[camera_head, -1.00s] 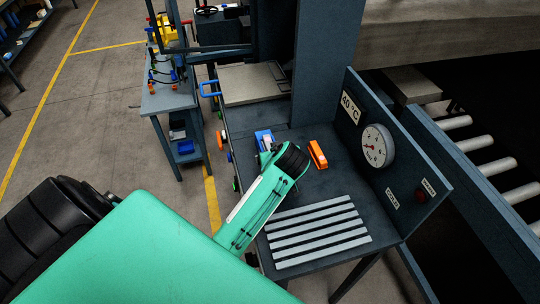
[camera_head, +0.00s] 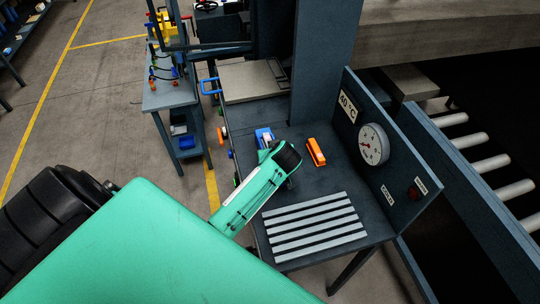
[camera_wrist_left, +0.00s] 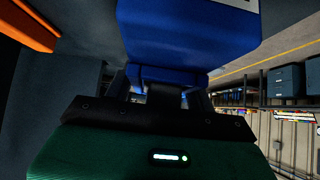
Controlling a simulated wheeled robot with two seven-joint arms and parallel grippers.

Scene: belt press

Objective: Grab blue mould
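The blue mould (camera_head: 263,134) sits on the dark bench, partly hidden by my left wrist in the head view. In the left wrist view the blue mould (camera_wrist_left: 188,35) is large and close, straight ahead of my left gripper (camera_wrist_left: 160,94). The two dark fingers stand apart at the near, lower side of the blue body; whether they touch it cannot be told. In the head view my left gripper's fingers are hidden behind my green wrist. My right gripper is in neither view.
An orange mould (camera_head: 316,151) stands to the right of the blue one. A slatted rack (camera_head: 315,228) lies nearer on the bench. A panel with a gauge (camera_head: 373,144) bounds the right side. A press plate (camera_head: 250,82) with a blue handle is behind.

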